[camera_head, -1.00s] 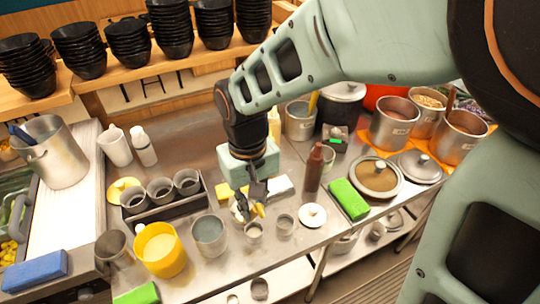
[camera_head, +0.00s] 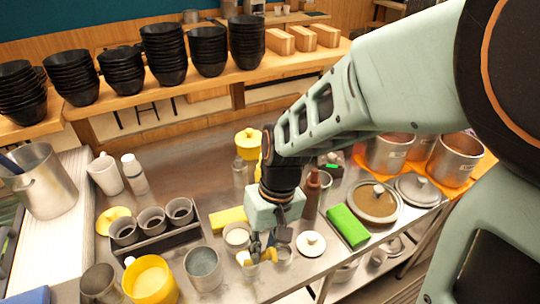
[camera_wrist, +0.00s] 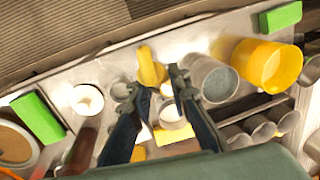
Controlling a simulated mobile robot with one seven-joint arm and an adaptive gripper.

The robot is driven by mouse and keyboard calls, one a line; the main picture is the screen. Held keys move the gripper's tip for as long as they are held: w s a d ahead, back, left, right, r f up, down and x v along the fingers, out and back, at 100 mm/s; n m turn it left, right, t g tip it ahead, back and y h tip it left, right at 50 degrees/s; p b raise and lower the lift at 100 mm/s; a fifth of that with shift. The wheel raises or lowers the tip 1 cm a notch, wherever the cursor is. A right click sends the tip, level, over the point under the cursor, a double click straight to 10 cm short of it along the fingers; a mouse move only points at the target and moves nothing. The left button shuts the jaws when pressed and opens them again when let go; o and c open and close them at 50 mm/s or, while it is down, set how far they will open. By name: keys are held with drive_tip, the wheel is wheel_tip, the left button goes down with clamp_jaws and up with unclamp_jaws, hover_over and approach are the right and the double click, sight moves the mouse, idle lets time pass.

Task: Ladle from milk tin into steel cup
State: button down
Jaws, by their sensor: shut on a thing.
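My gripper (camera_head: 260,252) is low over the small cups at the front of the steel counter. In the wrist view its fingers (camera_wrist: 160,84) are around a yellow piece (camera_wrist: 150,66), apparently the ladle; its bowl cannot be made out. The milk tin (camera_head: 237,236), with pale contents, stands just left of my gripper and also shows in the wrist view (camera_wrist: 173,128). A small steel cup (camera_head: 284,262) is at the gripper's right, partly hidden. Another small cup is mostly hidden behind the fingers; I cannot tell which is the task's cup.
A grey cup (camera_head: 203,270) and a yellow tub (camera_head: 150,284) stand to the left. A white lid (camera_head: 311,243), a brown bottle (camera_head: 312,196) and a green sponge (camera_head: 347,227) are close on the right. A caddy of cups (camera_head: 155,238) is behind left.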

drive_tip(key=shift+w+d+f+m+g+y+b, duration=0.65)
drive_tip(key=shift+d+f+y+b, duration=1.2)
drive_tip(key=shift+f+y+b, duration=1.35)
drive_tip(key=shift+w+d+f+m+g+y+b, duration=0.15)
drive_tip(key=shift+w+d+f+g+y+b, duration=0.55)
drive_tip(key=shift+d+f+y+b, duration=2.45)
drive_tip(key=shift+w+d+f+m+g+y+b, duration=0.4)
drive_tip(key=shift+f+g+y+b, duration=1.15)
drive_tip(key=shift+b, duration=3.15)
drive_tip(key=shift+s+d+r+t+y, duration=0.15)
drive_tip(key=shift+d+r+t+y, duration=0.05)
drive_tip(key=shift+r+t+y, duration=0.25)
